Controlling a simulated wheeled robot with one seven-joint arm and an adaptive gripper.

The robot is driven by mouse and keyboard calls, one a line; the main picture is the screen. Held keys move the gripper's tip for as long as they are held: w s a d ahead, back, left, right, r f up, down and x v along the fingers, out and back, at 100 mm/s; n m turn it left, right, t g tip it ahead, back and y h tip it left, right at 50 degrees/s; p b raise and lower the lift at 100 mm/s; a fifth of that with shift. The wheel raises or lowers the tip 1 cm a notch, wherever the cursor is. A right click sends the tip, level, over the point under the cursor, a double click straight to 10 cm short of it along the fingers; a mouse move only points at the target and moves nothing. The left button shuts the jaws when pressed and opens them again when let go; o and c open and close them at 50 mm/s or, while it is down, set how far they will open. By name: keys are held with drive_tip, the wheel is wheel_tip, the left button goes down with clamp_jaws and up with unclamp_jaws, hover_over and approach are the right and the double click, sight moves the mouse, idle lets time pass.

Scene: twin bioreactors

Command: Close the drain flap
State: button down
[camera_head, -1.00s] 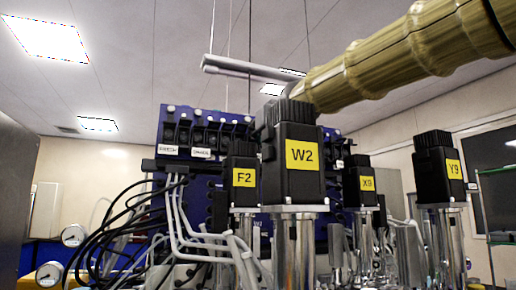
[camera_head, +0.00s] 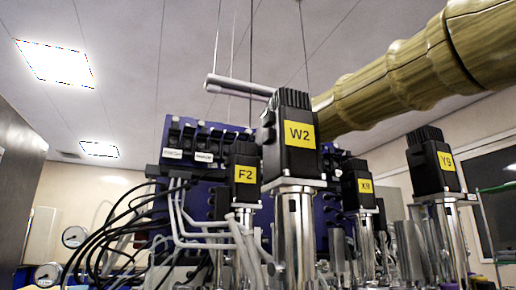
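The drain flap is not visible in the head view. My gripper is not in view either. The twin bioreactor equipment fills the middle. A black motor unit with a yellow W2 label (camera_head: 289,135) stands nearest, on a shiny metal cylinder (camera_head: 296,235). Behind it to the left is a black unit labelled F2 (camera_head: 243,176). To the right are units labelled X9 (camera_head: 362,187) and Y9 (camera_head: 436,165).
A blue panel with valves (camera_head: 198,140) stands behind the units. Black and white hoses (camera_head: 150,225) crowd the lower left, beside round gauges (camera_head: 74,237). A thick yellowish ribbed duct (camera_head: 420,70) crosses the upper right. A green rack (camera_head: 487,230) stands far right.

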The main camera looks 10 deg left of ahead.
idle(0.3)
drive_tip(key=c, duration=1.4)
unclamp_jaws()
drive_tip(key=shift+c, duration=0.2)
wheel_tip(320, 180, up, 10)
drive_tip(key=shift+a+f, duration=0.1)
